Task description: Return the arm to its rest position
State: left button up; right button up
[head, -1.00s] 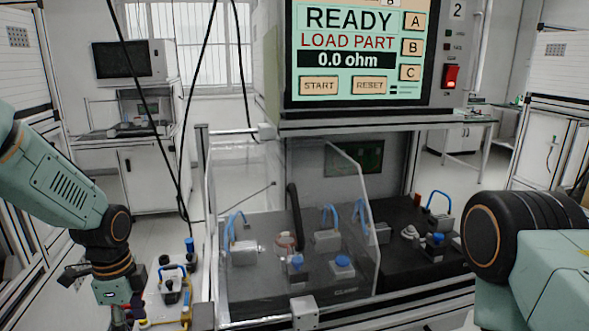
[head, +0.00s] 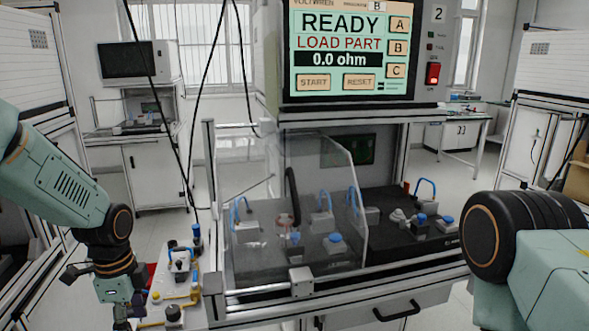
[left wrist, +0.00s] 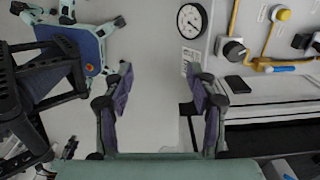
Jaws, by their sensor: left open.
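My left arm (head: 60,190) comes in from the left in the head view, bent down at the elbow. Its wrist hangs by the side bench, and its fingertips are cut off or unclear at the lower edge. In the left wrist view my left gripper (left wrist: 158,92) is open, with its two dark fingers wide apart and bare floor between them. It holds nothing. My right arm (head: 530,245) shows at the right edge of the head view, with its elbow near the camera. My right gripper is out of the picture.
The test station's screen (head: 350,48) reads READY, LOAD PART, 0.0 ohm. Below it, a clear guard (head: 345,215) stands before blue-topped fixtures on a black bed. A side panel (head: 190,317) with knobs stands beside my left wrist; its gauge (left wrist: 191,20) shows close by. Open floor lies behind.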

pick_arm(q)
jog(key=w+d+f+n+t, duration=0.2)
jog(key=w+d+n+t, duration=0.1)
jog(key=n, duration=0.4)
jog(key=s+d+f+n+t+h, duration=0.1)
jog(key=s+d+f+n, duration=0.2)
jog(key=s+f+n, duration=0.35)
jog(key=s+f+n+g+b, duration=0.1)
jog(key=s+f, duration=0.3)
jog(key=s, duration=0.5)
jog(key=s+d+f+n+g+b, duration=0.1)
jog(key=s+f, duration=0.4)
jog(key=s, duration=0.5)
jog(key=s+f+n+g+y+b, duration=0.1)
jog(key=s+f+g, duration=0.1)
jog(key=s+f, duration=0.3)
jog(key=s, duration=0.4)
jog(key=shift+s+d, duration=0.15)
jog(key=shift+d, duration=0.25)
jog(key=shift+s, duration=0.1)
